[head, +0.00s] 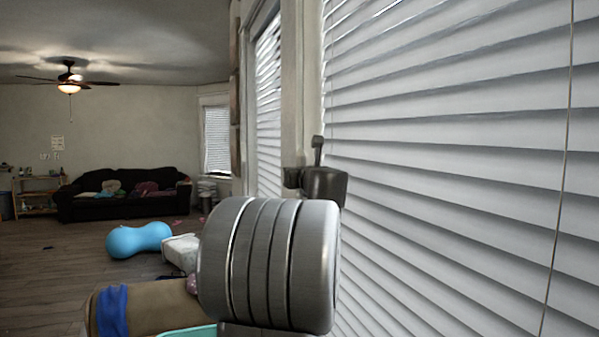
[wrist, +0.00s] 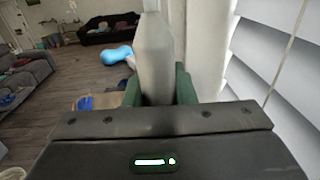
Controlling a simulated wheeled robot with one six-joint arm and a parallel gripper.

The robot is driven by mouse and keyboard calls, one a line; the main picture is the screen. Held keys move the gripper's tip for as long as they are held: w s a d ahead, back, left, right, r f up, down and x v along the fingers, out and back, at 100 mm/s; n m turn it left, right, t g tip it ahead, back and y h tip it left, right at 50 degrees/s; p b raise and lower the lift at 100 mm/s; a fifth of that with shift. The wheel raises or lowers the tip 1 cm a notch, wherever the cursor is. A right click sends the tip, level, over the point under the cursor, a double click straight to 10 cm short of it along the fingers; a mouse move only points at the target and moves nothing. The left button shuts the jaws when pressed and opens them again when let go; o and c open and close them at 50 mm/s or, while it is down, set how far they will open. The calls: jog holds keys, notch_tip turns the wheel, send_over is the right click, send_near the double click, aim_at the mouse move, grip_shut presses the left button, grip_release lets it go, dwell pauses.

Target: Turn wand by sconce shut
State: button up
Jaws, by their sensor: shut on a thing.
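In the wrist view, a pale, faceted upright piece, which looks like the wand (wrist: 154,55), stands between the two green fingers of my gripper (wrist: 157,84). The fingers are shut on it, one on each side. Its lower end is hidden behind the dark gripper body. The white slatted blinds (head: 440,130) fill the right side of the head view, with gaps between the slats. I cannot make out a sconce in either view.
A thin cord (head: 562,180) hangs down the blinds. A window frame (head: 292,90) stands just beyond my arm. A blue peanut-shaped ball (head: 138,240), a cardboard box (head: 150,308) and a dark sofa (head: 125,205) lie to the left. Wooden floor shows between them.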

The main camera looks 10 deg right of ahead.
jog(key=shift+r, duration=0.15)
dwell(0.3)
jog(key=o, duration=1)
jog(key=s+b, duration=0.1)
jog(key=s, duration=0.3)
jog(key=s+d+b, duration=0.1)
jog(key=s, duration=0.4)
jog(key=s+d+b, duration=0.1)
jog(key=s, duration=0.3)
jog(key=shift+s, duration=0.35)
jog(key=shift+w, duration=0.15)
jog(key=w+p, duration=0.1)
jog(key=w, duration=0.3)
jog(key=w+a+p, duration=0.1)
jog(key=w, duration=0.4)
jog(key=w+a+p, duration=0.1)
jog(key=w, duration=0.3)
jog(key=shift+w, duration=0.25)
jog(key=shift+s, duration=0.1)
